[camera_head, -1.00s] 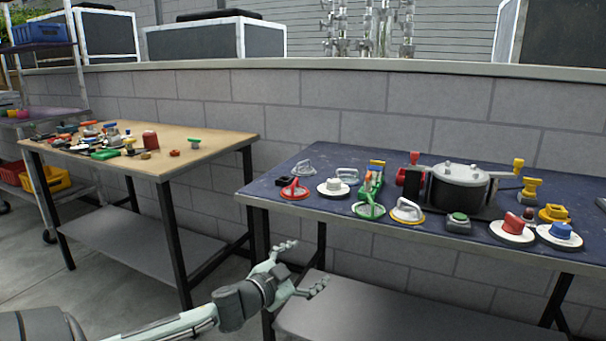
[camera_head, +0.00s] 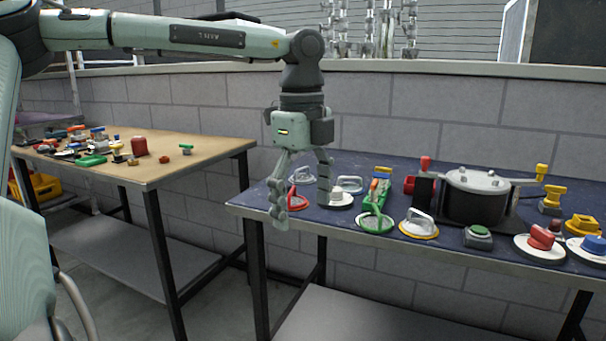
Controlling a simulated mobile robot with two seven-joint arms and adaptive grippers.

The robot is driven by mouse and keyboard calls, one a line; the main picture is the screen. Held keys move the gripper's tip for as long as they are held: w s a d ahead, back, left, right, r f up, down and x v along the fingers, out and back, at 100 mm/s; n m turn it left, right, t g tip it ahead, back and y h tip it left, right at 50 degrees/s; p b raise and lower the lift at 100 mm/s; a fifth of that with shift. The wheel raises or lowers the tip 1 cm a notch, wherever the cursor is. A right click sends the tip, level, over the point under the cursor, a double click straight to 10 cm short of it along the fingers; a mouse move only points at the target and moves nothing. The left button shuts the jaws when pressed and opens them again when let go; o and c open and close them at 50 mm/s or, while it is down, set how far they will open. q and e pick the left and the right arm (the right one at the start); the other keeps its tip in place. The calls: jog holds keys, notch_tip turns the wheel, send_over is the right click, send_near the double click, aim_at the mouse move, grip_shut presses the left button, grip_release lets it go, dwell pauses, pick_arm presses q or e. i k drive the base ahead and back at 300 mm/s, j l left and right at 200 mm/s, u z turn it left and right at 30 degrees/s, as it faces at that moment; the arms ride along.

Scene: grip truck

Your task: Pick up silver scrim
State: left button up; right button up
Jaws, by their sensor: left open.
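Two silver-grey handled pieces lie toward the back left of the dark blue table (camera_head: 400,258). One silver piece (camera_head: 301,175) shows between my fingers, and another silver handle (camera_head: 349,183) is just to the right. I cannot tell for certain which is the silver scrim. My left gripper (camera_head: 302,206) hangs fingers down over the table's left end, open and empty. A red ring-shaped piece (camera_head: 295,202) shows between its fingers. My right gripper is not in view.
Right of the gripper stand a green piece (camera_head: 376,221), a silver-and-yellow handled piece (camera_head: 419,223), a dark green button block (camera_head: 478,236) and a black pot-like device (camera_head: 475,200). A wooden-topped table (camera_head: 190,160) with clutter is at left. A block wall is behind.

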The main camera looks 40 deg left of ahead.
aim_at(297, 178)
jog(key=i+j, duration=0.95)
jog(key=j, duration=0.25)
